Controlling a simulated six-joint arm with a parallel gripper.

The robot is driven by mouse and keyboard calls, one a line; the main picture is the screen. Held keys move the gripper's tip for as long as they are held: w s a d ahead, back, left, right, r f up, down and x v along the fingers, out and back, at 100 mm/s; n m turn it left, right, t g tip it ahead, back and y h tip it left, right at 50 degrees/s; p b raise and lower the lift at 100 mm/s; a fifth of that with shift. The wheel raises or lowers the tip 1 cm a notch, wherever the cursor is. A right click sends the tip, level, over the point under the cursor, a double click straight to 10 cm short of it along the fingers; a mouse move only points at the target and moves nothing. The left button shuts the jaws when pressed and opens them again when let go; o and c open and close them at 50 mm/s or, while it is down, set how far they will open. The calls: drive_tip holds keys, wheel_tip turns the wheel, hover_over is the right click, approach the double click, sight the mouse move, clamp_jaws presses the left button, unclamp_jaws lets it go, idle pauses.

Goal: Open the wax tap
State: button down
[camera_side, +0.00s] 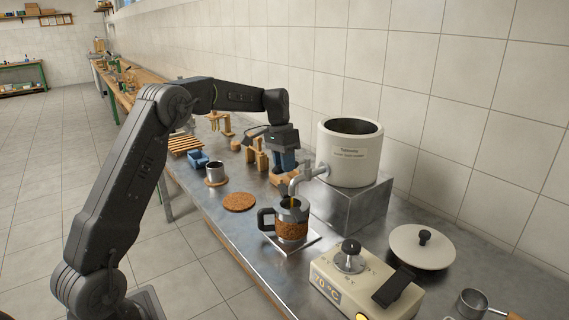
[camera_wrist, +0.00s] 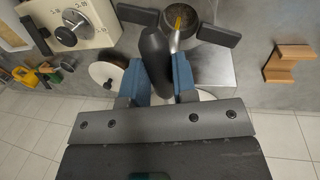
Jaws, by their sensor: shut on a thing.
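The white melting pot (camera_side: 345,165) stands on a metal block, with a grey metal tap (camera_side: 308,175) at its lower left. A thin amber stream (camera_side: 292,201) shows under the spout, above a glass jug with a brown band (camera_side: 291,231). The stream also shows in the wrist view (camera_wrist: 178,22). My gripper (camera_side: 287,168) is beside the tap. In the wrist view its blue fingers (camera_wrist: 156,80) are shut on a dark, rounded tap handle (camera_wrist: 154,48). The handle partly hides the spout. My gripper hides the handle in the side view.
A beige heater box with a dial (camera_side: 325,283) and a white lid (camera_side: 421,248) lie at the front right. A cork mat (camera_side: 240,202), a small metal cup (camera_side: 215,171) and a blue tray (camera_side: 197,160) are to the left. A small pan (camera_side: 472,302) is at lower right.

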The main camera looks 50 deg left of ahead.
drive_tip(key=c, duration=0.9)
unclamp_jaws()
drive_tip(key=shift+a+r, duration=0.45)
drive_tip(key=shift+r, duration=1.8)
drive_tip(key=shift+a+r, duration=0.5)
drive_tip(key=shift+r, duration=1.75)
drive_tip(key=shift+a+r, duration=0.45)
drive_tip(key=shift+r, duration=1.8)
